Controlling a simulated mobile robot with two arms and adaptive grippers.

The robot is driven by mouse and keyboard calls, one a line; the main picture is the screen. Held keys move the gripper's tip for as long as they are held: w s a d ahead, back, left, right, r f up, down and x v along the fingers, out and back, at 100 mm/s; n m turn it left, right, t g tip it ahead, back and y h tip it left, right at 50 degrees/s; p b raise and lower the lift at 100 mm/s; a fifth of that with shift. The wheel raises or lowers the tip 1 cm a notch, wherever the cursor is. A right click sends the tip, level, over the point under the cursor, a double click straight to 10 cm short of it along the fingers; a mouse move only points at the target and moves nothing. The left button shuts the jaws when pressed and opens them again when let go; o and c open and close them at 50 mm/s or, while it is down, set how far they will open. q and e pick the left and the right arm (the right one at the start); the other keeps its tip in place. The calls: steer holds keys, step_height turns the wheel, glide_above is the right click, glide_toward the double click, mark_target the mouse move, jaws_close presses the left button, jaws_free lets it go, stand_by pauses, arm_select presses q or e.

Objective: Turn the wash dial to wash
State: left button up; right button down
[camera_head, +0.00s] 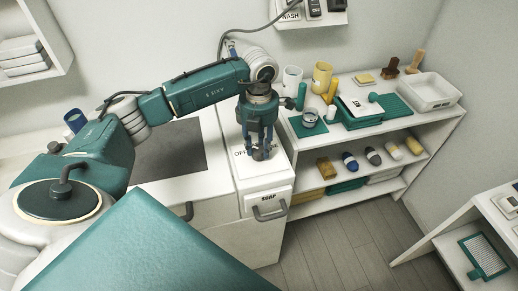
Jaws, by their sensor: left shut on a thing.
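My left gripper (262,155) reaches down from above onto the white top panel (258,178) of the narrow unit with a SOAP drawer. Its fingers are shut on the wash dial, which they and the gripper body almost wholly hide. Part of a dark label reading like "OFF" shows on the panel just left of the fingers. I cannot make out which way the dial points. My right gripper is not in view.
The SOAP drawer (266,203) below is shut, with a grey handle. A white shelf unit (386,121) at the right bears cups, a green tray and a white bin. A wall shelf (315,20) with a WASH-labelled item hangs above. Open floor (345,245) lies in front.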

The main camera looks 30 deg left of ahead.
mark_target(259, 149)
arm_select(q)
steer(key=m+b, duration=0.4)
steer(key=m, duration=0.1)
steer(key=shift+w+f, duration=0.1)
steer(key=shift+r+m+b, duration=0.2)
steer(key=shift+m+b, duration=1)
steer(key=shift+m, duration=0.8)
steer(key=o, duration=1.2)
steer(key=shift+c, duration=0.2)
step_height(259, 149, up, 12)
